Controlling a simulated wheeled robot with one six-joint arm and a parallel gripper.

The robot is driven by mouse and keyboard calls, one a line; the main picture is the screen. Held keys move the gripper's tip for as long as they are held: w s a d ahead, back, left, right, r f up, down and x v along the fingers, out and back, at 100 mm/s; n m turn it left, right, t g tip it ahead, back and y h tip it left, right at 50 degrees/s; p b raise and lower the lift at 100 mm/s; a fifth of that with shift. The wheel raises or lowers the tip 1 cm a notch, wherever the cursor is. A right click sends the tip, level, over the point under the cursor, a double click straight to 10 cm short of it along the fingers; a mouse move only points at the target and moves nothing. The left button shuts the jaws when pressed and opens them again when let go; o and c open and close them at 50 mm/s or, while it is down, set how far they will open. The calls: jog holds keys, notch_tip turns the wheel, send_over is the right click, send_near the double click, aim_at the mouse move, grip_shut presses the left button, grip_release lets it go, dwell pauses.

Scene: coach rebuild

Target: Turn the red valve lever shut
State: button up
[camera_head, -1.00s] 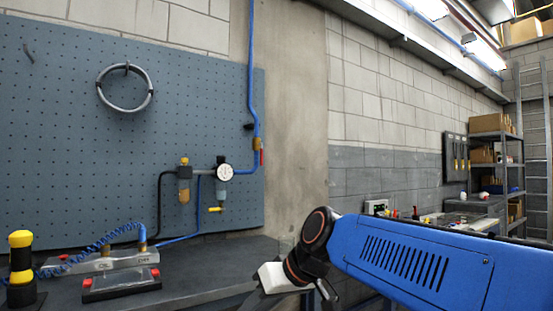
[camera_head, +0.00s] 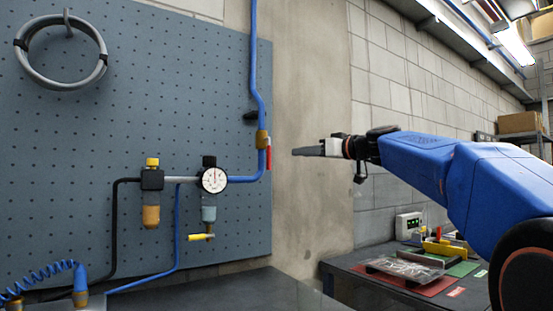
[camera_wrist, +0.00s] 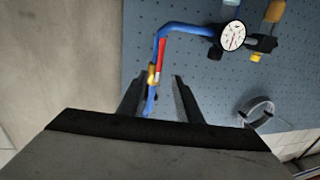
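The red valve lever (camera_head: 269,156) hangs down from a brass valve (camera_head: 262,139) on the blue vertical pipe, in line with the pipe. In the wrist view the red lever (camera_wrist: 160,58) lies alongside the blue pipe, beyond and between the fingers, with the brass valve (camera_wrist: 152,77) near it. My gripper (camera_head: 295,151) is at lever height, a short way to its right in the head view, apart from it. In the wrist view my gripper (camera_wrist: 157,84) has its two dark fingers spread with nothing held between them.
A round gauge (camera_head: 214,180), a filter bowl (camera_head: 151,214) and a yellow-handled valve (camera_head: 201,237) sit left of the pipe on the pegboard (camera_head: 90,130). A coiled grey hose (camera_head: 62,83) hangs higher up. A bench (camera_head: 390,285) with trays stands at right.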

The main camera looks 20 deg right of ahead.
aim_at(269, 155)
jog(key=x, duration=1.7)
jog(key=shift+c, duration=0.6)
grip_shut()
